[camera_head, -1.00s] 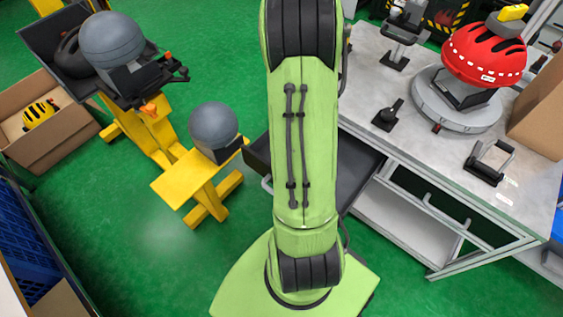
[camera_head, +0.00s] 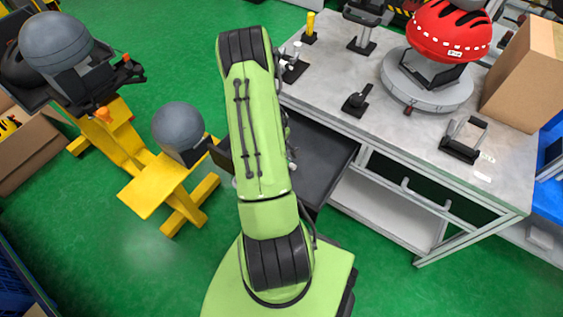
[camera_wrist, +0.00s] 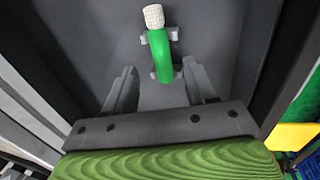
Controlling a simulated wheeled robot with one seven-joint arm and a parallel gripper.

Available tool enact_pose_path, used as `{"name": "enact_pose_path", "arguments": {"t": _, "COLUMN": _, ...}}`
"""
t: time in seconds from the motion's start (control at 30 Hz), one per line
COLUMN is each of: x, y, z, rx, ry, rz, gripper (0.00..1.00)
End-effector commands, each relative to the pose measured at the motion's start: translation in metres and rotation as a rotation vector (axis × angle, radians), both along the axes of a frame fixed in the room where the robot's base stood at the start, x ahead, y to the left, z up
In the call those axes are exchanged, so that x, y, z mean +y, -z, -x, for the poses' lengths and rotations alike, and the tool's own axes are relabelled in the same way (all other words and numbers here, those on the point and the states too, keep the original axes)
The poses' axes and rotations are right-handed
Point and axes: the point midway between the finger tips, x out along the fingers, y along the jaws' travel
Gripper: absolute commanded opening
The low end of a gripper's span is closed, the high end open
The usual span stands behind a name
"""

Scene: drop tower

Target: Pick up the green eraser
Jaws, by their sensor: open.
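The green eraser (camera_wrist: 160,52) shows in the wrist view as a curved green body with a white textured end at the top. Small grey pieces stick out at its sides. It lies on the dark floor of the open drawer (camera_head: 322,160). My gripper (camera_wrist: 159,72) is open and empty. Its two grey fingers point toward the eraser, one on each side of its lower part. I cannot tell the height left between fingertips and drawer floor. In the head view my green arm hides the gripper and the eraser.
Drawer walls rise on both sides in the wrist view. The grey workbench (camera_head: 400,135) right of my arm holds a red helmet (camera_head: 449,30) on a round stand, clamps and a cardboard box (camera_head: 525,75). A yellow stand (camera_head: 157,190) with grey spheres is on the left.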

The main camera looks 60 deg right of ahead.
Motion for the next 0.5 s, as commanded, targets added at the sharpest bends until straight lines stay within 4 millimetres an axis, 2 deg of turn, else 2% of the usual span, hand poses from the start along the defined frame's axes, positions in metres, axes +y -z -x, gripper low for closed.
{"name": "enact_pose_path", "arguments": {"t": 0.2, "x": -0.005, "y": 0.043, "z": 0.002, "rx": 0.001, "ry": 0.000, "rz": -0.003, "gripper": 0.56}}
{"name": "enact_pose_path", "arguments": {"t": 0.43, "x": -0.007, "y": 0.044, "z": 0.002, "rx": 0.000, "ry": 0.000, "rz": -0.001, "gripper": 0.56}}
{"name": "enact_pose_path", "arguments": {"t": 0.5, "x": -0.007, "y": 0.044, "z": 0.002, "rx": 0.000, "ry": 0.000, "rz": -0.001, "gripper": 0.45}}
